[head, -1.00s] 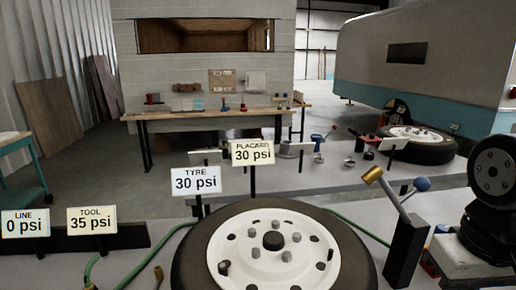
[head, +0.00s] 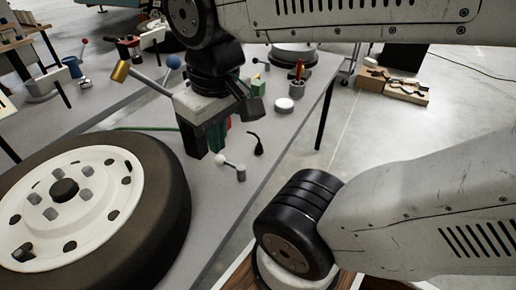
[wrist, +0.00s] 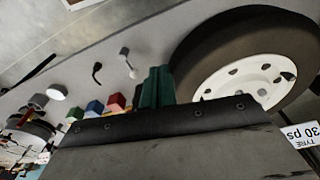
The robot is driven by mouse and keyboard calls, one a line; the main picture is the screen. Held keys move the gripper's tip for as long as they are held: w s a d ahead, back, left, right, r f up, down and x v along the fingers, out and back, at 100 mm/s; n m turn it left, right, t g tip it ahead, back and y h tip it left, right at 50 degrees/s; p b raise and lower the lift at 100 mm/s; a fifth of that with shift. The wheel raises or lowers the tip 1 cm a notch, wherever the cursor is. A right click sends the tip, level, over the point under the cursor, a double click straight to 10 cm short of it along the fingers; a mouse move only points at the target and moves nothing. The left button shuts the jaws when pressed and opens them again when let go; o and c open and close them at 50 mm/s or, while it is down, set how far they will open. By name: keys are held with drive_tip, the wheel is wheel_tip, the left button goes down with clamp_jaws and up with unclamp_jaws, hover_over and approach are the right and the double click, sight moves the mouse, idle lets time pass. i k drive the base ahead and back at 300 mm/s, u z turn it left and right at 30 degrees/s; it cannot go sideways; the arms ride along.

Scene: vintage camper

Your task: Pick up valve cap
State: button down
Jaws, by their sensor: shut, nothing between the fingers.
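The wheel (head: 155,215) lies flat on the grey bench at lower left in the head view, with a white hub. A small dark cap-like piece (head: 22,251) sits near the hub's outer edge; it may be the valve cap, but I cannot be sure. The wheel also shows at upper right in the wrist view (wrist: 200,50). My gripper (head: 217,143) points down over the bench to the right of the wheel, apart from it. Its dark green fingers (wrist: 155,88) look shut and empty.
A white-knobbed piece (head: 238,172), a black hooked piece (head: 258,146) and a white disc (head: 284,105) lie on the bench (head: 240,215). Its right edge is close by.

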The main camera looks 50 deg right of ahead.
sight(259, 150)
drive_tip(key=z, duration=0.05)
drive_tip(key=k, duration=0.5)
drive_tip(key=z, duration=1.95)
drive_tip(key=k, duration=0.25)
drive_tip(key=u, duration=0.55)
